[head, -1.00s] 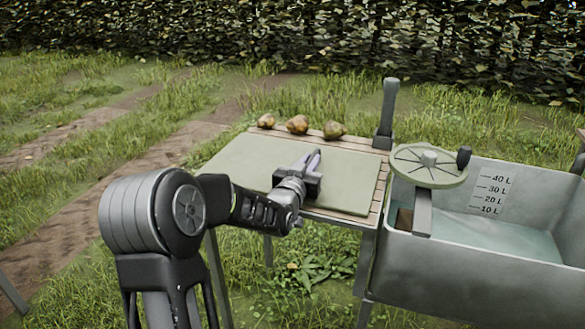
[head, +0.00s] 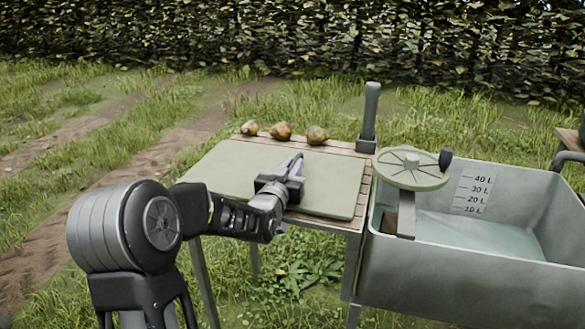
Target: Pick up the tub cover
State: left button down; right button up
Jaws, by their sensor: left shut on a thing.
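The tub cover (head: 226,172), a flat pale green panel, lies over the slatted wooden table (head: 358,187) in the middle. Its left part sticks out past the table's left side. My left gripper (head: 291,170) is over the middle of the cover, coming from the front, and is shut on it. The gripper's own body hides the exact grip. The grey metal tub (head: 460,287) stands right of the table, open at the top, with water inside and litre marks on its inner wall. My right gripper is not in view.
Several pears (head: 281,131) lie in a row along the table's back edge. A dark upright post (head: 369,115) stands at the back right corner. A round green spoked disc (head: 411,168) with a dark knob sits over the tub's left end. Grass surrounds everything.

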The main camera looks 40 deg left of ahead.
pick_arm(q)
jog(key=s+d+r, duration=0.2)
jog(key=s+r, duration=0.1)
jog(key=s, duration=0.3)
jog(key=s+d+r+p, duration=0.1)
jog(key=s+d+r, duration=0.1)
jog(key=s+r, duration=0.2)
jog(key=shift+a+v, duration=0.2)
jog(key=shift+v, duration=0.95)
jog(key=shift+r, duration=0.1)
